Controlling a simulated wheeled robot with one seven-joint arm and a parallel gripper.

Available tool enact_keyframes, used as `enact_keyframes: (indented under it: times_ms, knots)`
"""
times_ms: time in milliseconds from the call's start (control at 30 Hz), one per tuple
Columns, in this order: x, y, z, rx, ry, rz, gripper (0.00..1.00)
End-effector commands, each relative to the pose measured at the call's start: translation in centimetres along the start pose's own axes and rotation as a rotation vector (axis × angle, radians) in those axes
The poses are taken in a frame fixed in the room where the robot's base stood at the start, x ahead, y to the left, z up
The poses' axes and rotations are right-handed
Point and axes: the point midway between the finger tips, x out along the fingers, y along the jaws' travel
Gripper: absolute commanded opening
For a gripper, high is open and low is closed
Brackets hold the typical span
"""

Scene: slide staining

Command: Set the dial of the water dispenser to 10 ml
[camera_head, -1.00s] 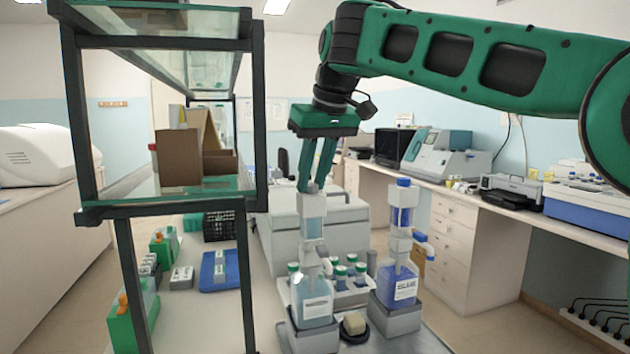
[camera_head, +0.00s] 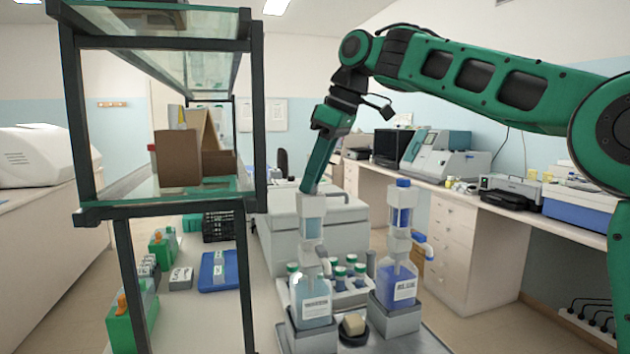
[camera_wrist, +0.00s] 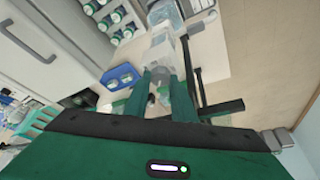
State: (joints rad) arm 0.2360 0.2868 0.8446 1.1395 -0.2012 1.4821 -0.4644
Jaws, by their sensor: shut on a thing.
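The water dispenser (camera_head: 312,296) is the clear bottle with pale liquid, a white label and a tall clear column on top. It stands upright on a grey base. My gripper (camera_head: 312,188) is at the top of that column, shut on the dial, which the fingers largely cover. The wrist view also shows my gripper (camera_wrist: 163,82), with the dispenser's clear body (camera_wrist: 160,50) beyond its fingers. The dial's marks are too small to read in either view.
A second dispenser with blue liquid (camera_head: 397,284) stands close on the right. Several green-capped bottles (camera_head: 340,272) stand behind. A dark dish with a sponge (camera_head: 353,325) is in front. A glass-shelved frame (camera_head: 256,150) rises on the left.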

Motion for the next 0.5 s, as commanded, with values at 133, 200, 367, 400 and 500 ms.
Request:
enact_keyframes:
  times_ms: [133,200,367,400,500]
  knots:
    - [-0.06,0.22,-0.08,-0.128,0.004,-0.053,0.01]
    - [-0.05,0.28,-0.08,-0.188,0.004,-0.078,0.01]
    - [0.0,0.35,-0.13,-0.318,0.004,-0.132,0.01]
    - [-0.01,0.35,-0.13,-0.348,0.004,-0.144,0.01]
    - [0.01,0.37,-0.16,-0.416,0.003,-0.172,0.01]
